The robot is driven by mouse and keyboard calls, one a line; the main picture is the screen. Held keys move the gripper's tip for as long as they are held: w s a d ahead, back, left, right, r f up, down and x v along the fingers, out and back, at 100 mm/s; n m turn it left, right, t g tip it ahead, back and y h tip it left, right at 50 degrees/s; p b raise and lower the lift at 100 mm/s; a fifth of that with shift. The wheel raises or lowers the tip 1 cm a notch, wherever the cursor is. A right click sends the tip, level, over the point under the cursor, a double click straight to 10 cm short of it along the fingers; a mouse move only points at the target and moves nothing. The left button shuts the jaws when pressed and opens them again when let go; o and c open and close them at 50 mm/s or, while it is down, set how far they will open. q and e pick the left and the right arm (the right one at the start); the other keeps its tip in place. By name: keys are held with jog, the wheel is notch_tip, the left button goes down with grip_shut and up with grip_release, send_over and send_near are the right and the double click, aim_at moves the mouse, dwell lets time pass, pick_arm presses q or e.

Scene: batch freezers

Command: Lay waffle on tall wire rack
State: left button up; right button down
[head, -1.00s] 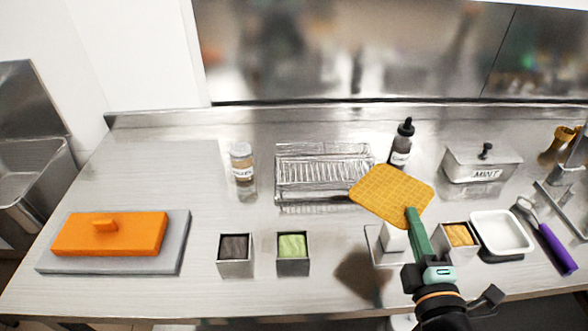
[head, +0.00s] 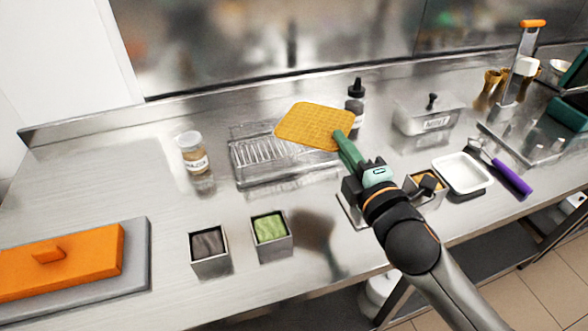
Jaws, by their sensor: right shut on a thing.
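The waffle (head: 314,126) is a flat golden square with a grid pattern. My right gripper (head: 345,146) is shut on its near right edge and holds it up in the air. In the picture the waffle covers the right back part of the wire rack (head: 262,163). The rack is a silver wire frame on the steel counter, and its left part shows bare bars. I cannot tell the exact height of the waffle above the rack. My left gripper is not in view.
A labelled jar (head: 193,155) stands left of the rack and a dark bottle (head: 356,104) behind the waffle. Two small square tins, one dark (head: 209,250), one green (head: 270,232), stand in front. A white tray (head: 463,174) lies right, an orange-lidded box (head: 62,262) left.

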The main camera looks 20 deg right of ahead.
jog(key=shift+w+a+f+b, duration=0.4)
jog(key=shift+w+a+f, duration=0.6)
jog(key=shift+w+f, duration=0.6)
jog(key=shift+w+a+f+b, duration=0.4)
jog(key=shift+w+a+f, duration=0.6)
jog(key=shift+f, duration=1)
jog(key=shift+w+a+f+b, duration=0.4)
jog(key=shift+w+a+f, duration=0.55)
jog(key=shift+w+f, duration=0.65)
jog(key=shift+s+f, duration=0.2)
jog(key=shift+f, duration=0.05)
jog(key=shift+f, duration=0.1)
jog(key=c, duration=1)
grip_release()
